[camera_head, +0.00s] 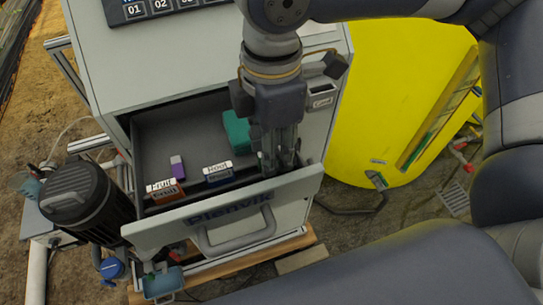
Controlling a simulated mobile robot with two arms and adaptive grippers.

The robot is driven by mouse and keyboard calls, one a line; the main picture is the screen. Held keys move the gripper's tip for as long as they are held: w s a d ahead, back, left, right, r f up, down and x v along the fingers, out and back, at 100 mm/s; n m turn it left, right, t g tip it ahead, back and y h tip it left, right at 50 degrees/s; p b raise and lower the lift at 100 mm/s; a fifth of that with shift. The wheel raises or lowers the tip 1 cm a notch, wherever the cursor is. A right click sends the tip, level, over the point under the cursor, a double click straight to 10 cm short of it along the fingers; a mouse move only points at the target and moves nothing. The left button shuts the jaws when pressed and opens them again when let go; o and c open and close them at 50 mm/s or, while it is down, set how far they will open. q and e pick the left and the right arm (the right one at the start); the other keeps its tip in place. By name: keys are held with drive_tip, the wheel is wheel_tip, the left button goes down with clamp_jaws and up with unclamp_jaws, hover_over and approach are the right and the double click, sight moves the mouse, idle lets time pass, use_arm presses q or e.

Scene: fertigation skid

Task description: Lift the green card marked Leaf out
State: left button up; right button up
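The drawer (180,223) of the grey cabinet is pulled open. Inside stand an orange card (165,192) labelled "Fruit" and a blue card (218,174) whose white label is hard to read. No label reading "Leaf" shows; my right gripper hides part of the drawer's right side. A teal-green block (236,131) lies farther back, partly behind the gripper, with no readable marking. My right gripper (279,168) points down inside the drawer's right front corner, right of the blue card. Its fingers overlap, so their opening and any grip are unclear. My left gripper is out of view.
A small purple block (177,167) lies in the drawer. The drawer handle (235,240) projects in front. A black ribbed cylinder (80,200) stands close at the left. A yellow tank (395,95) stands at the right. The drawer's back left floor is bare.

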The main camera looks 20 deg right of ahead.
drive_tip(key=shift+c, duration=0.5)
clamp_jaws()
drive_tip(key=shift+r, duration=0.1)
wheel_tip(320, 180, up, 12)
drive_tip(key=p, duration=0.3)
drive_tip(key=shift+r, duration=0.15)
